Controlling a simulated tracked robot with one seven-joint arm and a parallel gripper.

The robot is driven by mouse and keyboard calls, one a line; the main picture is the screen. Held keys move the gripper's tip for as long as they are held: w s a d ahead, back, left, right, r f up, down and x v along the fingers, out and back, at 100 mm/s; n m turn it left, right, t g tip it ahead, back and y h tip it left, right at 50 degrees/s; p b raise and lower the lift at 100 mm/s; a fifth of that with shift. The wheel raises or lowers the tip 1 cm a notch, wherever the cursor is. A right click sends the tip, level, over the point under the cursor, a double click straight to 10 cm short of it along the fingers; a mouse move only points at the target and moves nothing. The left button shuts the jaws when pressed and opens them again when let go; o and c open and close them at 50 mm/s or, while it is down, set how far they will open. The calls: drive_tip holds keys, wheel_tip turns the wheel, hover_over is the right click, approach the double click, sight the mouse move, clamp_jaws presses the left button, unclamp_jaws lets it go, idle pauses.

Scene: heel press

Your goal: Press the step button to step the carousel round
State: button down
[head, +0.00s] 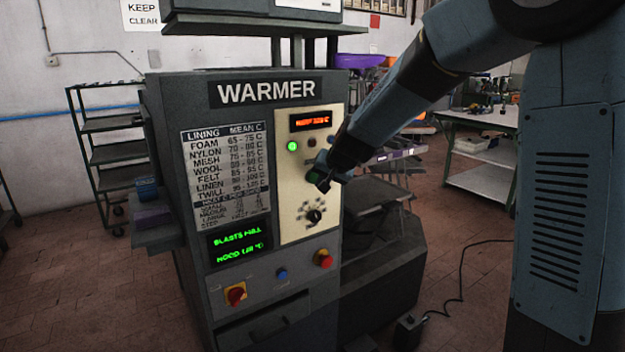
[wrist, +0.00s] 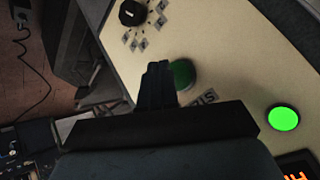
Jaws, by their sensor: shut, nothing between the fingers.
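The WARMER machine's cream control panel (head: 290,190) faces me in the head view. A dark green round button (wrist: 184,74) shows in the wrist view, partly covered by my gripper's fingers; a partly hidden label (wrist: 204,98) is beside it. I cannot read the label fully. My gripper (head: 322,185) is shut and empty, in front of the panel; in the wrist view its fingertips (wrist: 158,66) overlap the button's left edge. I cannot tell whether they touch it. In the head view the gripper hides that part of the panel. The carousel cannot be made out.
A lit green lamp (head: 293,146) and an orange display (head: 311,121) are above on the panel. A black rotary knob (head: 314,216) is below. A shelf rack (head: 110,125) stands left.

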drive_tip(key=shift+w+a, duration=0.1)
drive_tip(key=shift+w, duration=0.1)
idle(0.4)
drive_tip(key=shift+w+a+r, duration=0.1)
drive_tip(key=shift+w+a, duration=0.05)
drive_tip(key=shift+w, duration=0.1)
drive_tip(key=shift+w+a, duration=0.3)
drive_tip(key=shift+w, duration=0.05)
idle(1.0)
drive_tip(key=shift+s+d, duration=0.1)
drive_tip(key=shift+d, duration=0.05)
drive_tip(key=shift+s+d, duration=0.4)
drive_tip(key=shift+s, duration=0.2)
drive_tip(key=shift+s+d, duration=0.7)
drive_tip(key=shift+s, duration=0.35)
drive_tip(key=shift+s+d, duration=0.7)
drive_tip(key=shift+s, duration=0.35)
drive_tip(key=s+d, duration=0.4)
drive_tip(key=s, duration=0.1)
drive_tip(key=shift+s, duration=0.4)
